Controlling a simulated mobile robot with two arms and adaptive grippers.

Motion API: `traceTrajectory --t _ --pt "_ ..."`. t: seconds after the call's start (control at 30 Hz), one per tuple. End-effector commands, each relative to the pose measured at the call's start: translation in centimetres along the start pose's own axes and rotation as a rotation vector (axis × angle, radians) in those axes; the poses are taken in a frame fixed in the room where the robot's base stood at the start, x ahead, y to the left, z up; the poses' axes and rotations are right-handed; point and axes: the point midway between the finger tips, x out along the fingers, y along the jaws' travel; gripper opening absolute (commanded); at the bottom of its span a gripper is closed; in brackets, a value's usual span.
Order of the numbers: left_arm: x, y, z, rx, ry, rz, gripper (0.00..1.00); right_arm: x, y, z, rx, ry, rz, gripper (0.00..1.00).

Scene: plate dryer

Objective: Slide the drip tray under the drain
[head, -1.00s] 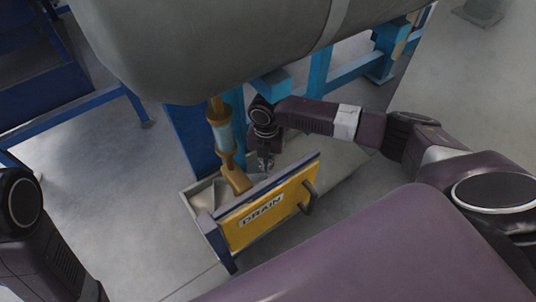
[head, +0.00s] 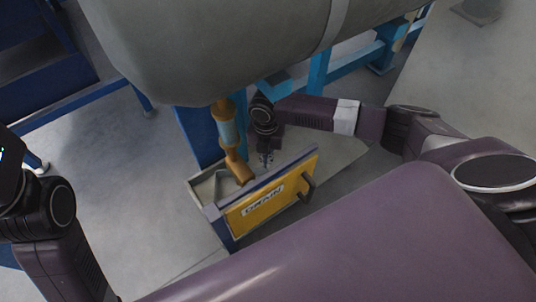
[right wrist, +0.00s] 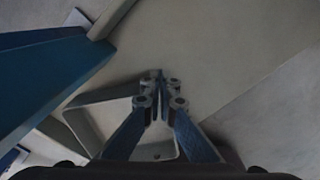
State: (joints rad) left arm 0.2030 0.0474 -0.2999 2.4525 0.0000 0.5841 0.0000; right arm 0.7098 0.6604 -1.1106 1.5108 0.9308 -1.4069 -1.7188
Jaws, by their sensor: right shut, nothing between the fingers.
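The drip tray, a shallow grey-beige tray (head: 196,188), lies low beneath the drain, partly hidden behind the yellow sign. The drain is an orange pipe with a clear section (head: 229,132); its lower end hangs over the tray area. My right gripper (head: 266,160) points down just right of the pipe's end, behind the sign. In the right wrist view its fingers (right wrist: 158,82) are shut with nothing between them, above a pale flat surface. A grey handle-like loop (right wrist: 84,132) lies around and beside the fingers; I cannot tell whether they touch. My left gripper is not clearly shown.
A yellow DRAIN sign (head: 268,206) with a dark handle stands in front of the tray. A large grey tank (head: 210,50) hangs above. Blue frame legs (head: 197,142) stand behind. Open floor (head: 110,190) lies to the left.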

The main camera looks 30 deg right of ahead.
Motion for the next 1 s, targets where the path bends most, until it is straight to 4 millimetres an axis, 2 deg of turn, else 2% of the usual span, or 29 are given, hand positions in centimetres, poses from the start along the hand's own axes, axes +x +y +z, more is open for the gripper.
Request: traceTrajectory --t 0.3,0.5,0.63,0.87,1.0 --pt "0.0 0.0 0.0 0.000 0.000 0.000 0.00 -6.6 0.1 0.1 -0.002 -0.004 0.003 0.00" --pt "0.0 0.0 0.0 0.000 0.000 0.000 0.00 -9.8 0.0 0.1 0.000 -0.003 0.001 0.00" --pt "0.0 0.0 0.0 0.000 0.000 0.000 0.00 -10.8 0.0 0.1 -0.001 -0.002 -0.001 0.00" --pt "0.1 0.0 0.1 0.000 -0.003 0.000 0.00 -11.1 0.0 0.0 0.004 -0.001 0.000 0.00" --pt "0.8 -0.1 2.1 -0.002 -0.047 0.000 0.00 -11.8 0.6 0.1 0.056 0.006 0.026 0.00"
